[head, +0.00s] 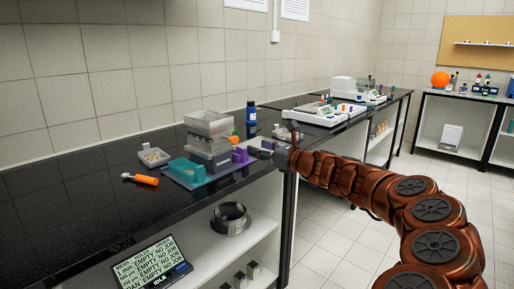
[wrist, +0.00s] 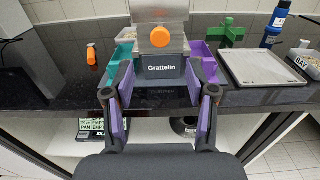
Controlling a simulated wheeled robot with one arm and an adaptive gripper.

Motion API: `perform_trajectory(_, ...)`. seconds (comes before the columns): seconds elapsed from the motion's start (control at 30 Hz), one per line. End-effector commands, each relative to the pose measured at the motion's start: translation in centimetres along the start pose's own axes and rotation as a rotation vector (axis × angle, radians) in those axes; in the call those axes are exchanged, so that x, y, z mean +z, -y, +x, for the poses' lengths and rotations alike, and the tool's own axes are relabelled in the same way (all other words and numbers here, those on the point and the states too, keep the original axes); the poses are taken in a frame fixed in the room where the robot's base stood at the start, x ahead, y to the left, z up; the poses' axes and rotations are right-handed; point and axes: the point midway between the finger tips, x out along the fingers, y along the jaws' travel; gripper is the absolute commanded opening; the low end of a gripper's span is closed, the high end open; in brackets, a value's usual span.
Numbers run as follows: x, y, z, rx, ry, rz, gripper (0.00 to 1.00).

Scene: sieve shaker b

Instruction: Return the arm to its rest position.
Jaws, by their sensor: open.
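My arm, in copper-red segments, reaches from the lower right of the head view to the front edge of the black bench. My gripper (wrist: 160,115) is open and empty, its purple-padded fingers spread apart in the wrist view. It points at the sieve shaker (wrist: 162,68), a dark base labelled "Grattelin" with a clear-grey box (head: 208,130) on top and an orange knob (wrist: 159,37). The shaker stands between the fingers in the picture, beyond the tips; I cannot tell the exact gap. In the head view the gripper (head: 266,152) is small and partly hidden.
A flat pan (wrist: 262,68) lies right of the shaker. A metal ring (head: 230,217) sits on the shelf below. The floor is clear.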

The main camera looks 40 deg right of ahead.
Motion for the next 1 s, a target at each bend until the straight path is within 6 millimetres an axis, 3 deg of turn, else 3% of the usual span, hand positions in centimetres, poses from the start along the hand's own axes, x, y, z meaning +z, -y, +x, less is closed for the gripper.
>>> perform_trajectory(0.53,0.0,0.0,0.0,0.001,0.000,-0.002,0.56)
perform_trajectory(0.63,0.2,-1.1,0.3,0.024,-0.005,-0.027,0.56)
perform_trajectory(0.77,1.0,-5.8,1.6,0.123,-0.024,-0.141,0.56)
perform_trajectory(1.0,0.8,-20.2,2.6,0.442,-0.073,-0.522,0.56)
